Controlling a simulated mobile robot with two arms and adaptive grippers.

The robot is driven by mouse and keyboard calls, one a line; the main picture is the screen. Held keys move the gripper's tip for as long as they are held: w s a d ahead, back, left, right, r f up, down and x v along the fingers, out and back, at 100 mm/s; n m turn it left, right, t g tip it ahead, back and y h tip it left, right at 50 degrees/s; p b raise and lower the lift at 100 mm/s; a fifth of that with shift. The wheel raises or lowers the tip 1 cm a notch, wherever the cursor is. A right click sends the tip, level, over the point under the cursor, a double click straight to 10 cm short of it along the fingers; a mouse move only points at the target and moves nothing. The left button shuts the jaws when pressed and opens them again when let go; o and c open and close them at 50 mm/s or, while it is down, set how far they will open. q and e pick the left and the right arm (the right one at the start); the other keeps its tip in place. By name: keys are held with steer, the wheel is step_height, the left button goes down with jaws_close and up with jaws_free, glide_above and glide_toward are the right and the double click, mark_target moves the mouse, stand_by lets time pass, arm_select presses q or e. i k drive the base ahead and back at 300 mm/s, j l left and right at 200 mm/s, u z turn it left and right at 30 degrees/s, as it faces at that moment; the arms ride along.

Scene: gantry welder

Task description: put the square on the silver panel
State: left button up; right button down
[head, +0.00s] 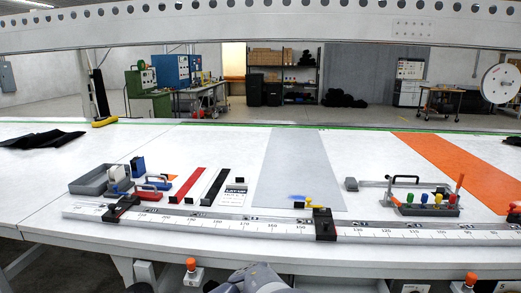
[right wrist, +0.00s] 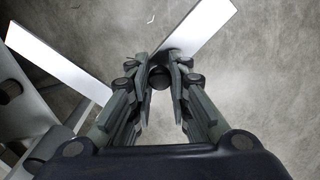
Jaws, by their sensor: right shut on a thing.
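The silver panel (head: 296,160) lies flat on the white table in the middle of the head view. Its top is bare except for small blue and yellow items at its near edge. In the right wrist view my right gripper (right wrist: 163,62) is shut on the square (right wrist: 205,25), an L-shaped bright metal piece. One leg runs to the upper right; the other runs to the upper left, and the corner is hidden behind a finger. The square is seen against the grey floor. It does not show in the head view. My left gripper is not in view.
A long ruler rail (head: 270,225) with a dark slider (head: 324,224) runs along the table's near edge. Left are a grey tray (head: 88,182), red strip (head: 188,184) and black strip (head: 214,187). Right are a tool holder (head: 425,210) and an orange panel (head: 460,165).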

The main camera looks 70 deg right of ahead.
mark_target(298, 183)
steer(key=i+z, duration=0.65)
steer(key=z, duration=0.15)
steer(key=i+j+z, duration=0.2)
steer(key=i+z, duration=0.2)
steer(key=k, duration=0.05)
